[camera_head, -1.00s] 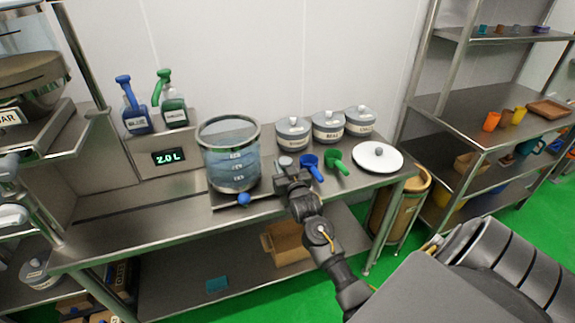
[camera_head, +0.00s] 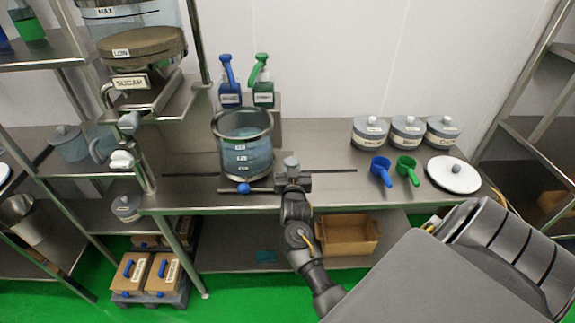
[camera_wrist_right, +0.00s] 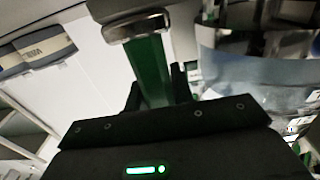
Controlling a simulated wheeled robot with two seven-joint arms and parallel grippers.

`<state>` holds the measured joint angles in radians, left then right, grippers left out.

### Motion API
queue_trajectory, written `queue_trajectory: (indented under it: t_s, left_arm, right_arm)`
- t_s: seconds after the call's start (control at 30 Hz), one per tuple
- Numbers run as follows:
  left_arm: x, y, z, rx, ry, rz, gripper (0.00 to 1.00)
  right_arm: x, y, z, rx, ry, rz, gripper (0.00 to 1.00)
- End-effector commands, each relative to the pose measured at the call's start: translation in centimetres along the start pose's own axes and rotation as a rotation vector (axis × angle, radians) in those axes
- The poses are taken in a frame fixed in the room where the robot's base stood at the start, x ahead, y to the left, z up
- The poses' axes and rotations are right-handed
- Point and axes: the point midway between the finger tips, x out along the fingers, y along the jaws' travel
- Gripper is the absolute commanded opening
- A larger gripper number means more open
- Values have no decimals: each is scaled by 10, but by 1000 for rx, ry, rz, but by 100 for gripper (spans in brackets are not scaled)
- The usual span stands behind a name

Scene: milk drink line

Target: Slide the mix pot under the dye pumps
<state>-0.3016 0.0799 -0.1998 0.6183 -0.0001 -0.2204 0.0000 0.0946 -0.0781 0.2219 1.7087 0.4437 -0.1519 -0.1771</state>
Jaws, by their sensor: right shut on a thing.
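The mix pot (camera_head: 243,152), a clear vessel with a dark rim and volume marks, stands upright on the metal counter. A blue knob (camera_head: 243,188) sits at its front. The blue dye pump (camera_head: 230,95) and green dye pump (camera_head: 264,95) stand behind the pot, which is in front of both. My right gripper (camera_head: 292,178) is right of the pot, shut on an upright metal handle (camera_head: 291,161). In the right wrist view the handle (camera_wrist_right: 150,65) is a capped post between the fingers, with the pot (camera_wrist_right: 262,75) beside it. My left gripper is not in view.
A dark rail slot (camera_head: 335,171) runs along the counter. Lidded jars (camera_head: 407,130), blue (camera_head: 381,170) and green (camera_head: 407,168) scoops and a white lid (camera_head: 454,174) stand to the right. The sugar dispenser (camera_head: 140,50) hangs at the left on a metal post.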

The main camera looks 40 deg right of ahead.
Motion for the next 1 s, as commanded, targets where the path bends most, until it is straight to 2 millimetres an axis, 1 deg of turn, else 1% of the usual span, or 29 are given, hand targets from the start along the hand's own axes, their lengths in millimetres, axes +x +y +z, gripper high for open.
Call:
queue_trajectory:
  t_s: [0.1,0.3,0.33,0.5,0.8,0.87,1.0]
  left_arm:
    - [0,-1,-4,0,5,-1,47]
    - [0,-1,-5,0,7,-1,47]
    - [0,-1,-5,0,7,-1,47]
    - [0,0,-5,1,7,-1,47]
    - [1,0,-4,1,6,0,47]
    - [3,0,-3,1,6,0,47]
    - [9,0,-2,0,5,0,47]
  right_arm:
    - [0,2,1,-2,-2,5,0]
    - [0,0,1,-2,-2,4,0]
    - [0,0,1,-2,-2,4,25]
    - [0,-1,1,-2,-1,1,45]
    - [-2,-1,1,-1,0,0,45]
    - [-7,-1,2,-1,-1,0,45]
    - [-29,-2,4,1,-3,0,45]
